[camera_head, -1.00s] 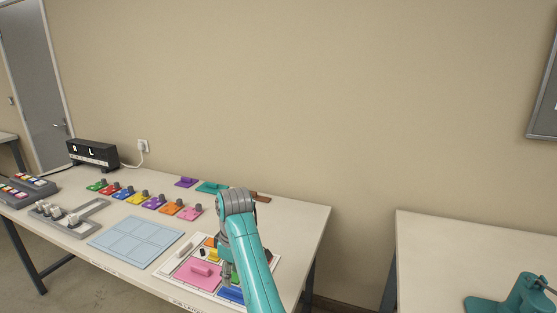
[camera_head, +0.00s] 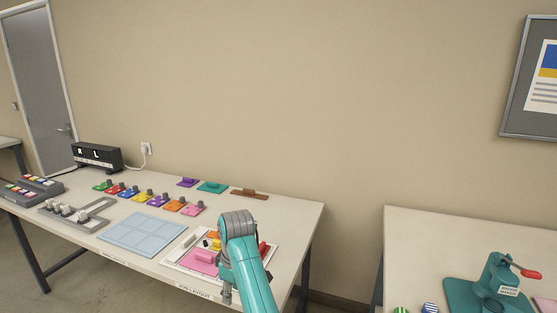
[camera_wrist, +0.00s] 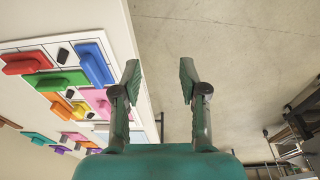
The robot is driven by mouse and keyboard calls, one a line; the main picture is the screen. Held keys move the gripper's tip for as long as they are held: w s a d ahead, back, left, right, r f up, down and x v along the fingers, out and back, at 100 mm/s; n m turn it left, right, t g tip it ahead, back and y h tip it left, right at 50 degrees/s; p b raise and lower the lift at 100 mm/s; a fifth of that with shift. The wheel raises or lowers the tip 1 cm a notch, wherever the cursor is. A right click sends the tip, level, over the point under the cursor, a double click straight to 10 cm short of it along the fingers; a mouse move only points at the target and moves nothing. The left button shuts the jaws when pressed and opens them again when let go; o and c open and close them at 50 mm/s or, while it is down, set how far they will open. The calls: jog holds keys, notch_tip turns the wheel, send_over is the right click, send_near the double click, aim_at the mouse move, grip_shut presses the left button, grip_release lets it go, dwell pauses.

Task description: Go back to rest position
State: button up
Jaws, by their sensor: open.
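My teal arm reaches up from the bottom of the head view, with my gripper (camera_head: 228,294) hanging at its end near the front edge of the table (camera_head: 290,225). In the wrist view my gripper (camera_wrist: 157,82) is open, its two dark fingers apart with bare floor between them and nothing held. A white layout board (camera_wrist: 85,33) with red, blue, green, orange and pink pieces lies to the left of the fingers. In the head view my arm hides part of this board (camera_head: 172,262).
A light blue grid mat (camera_head: 142,235) lies left of the board. A row of coloured knobbed pieces (camera_head: 150,200) runs behind it. A black display box (camera_head: 97,155) stands at the back left. A second table (camera_head: 430,235) holds a teal press (camera_head: 490,290), with a gap between the tables.

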jog(key=s+d+f+m+t, duration=0.1)
jog(key=s+d+f, duration=0.25)
jog(key=f, duration=0.45)
jog(key=s+d+f+m+t, duration=0.1)
jog(key=s+d+f, duration=0.1)
jog(key=d+f, duration=0.35)
jog(key=s+d+f+m+t, duration=0.1)
jog(key=s+d+f+m, duration=0.15)
jog(key=f, duration=0.75)
jog(key=s+d+f+m+t, duration=0.1)
jog(key=s+d+f+t, duration=0.1)
jog(key=s+d+f, duration=0.45)
jog(key=s+d+f+m+t, duration=0.1)
jog(key=s+d+m+t, duration=0.15)
jog(key=s, duration=0.65)
jog(key=s+d+r+m+t, duration=0.1)
jog(key=s+d+r, duration=0.25)
jog(key=s, duration=0.55)
jog(key=s+d+r+m+t, duration=0.1)
jog(key=s+d+r+t, duration=0.2)
jog(key=s, duration=0.6)
jog(key=s+d+r+m+t, duration=0.1)
jog(key=s+d+r, duration=0.1)
jog(key=s+r, duration=0.5)
jog(key=s+d+r+m+t+h, duration=0.1)
jog(key=s+d+r+m, duration=0.1)
jog(key=s+r, duration=0.6)
notch_tip(320, 180, up, 5)
jog(key=shift+f+h, duration=0.1)
jog(key=shift+h, duration=0.2)
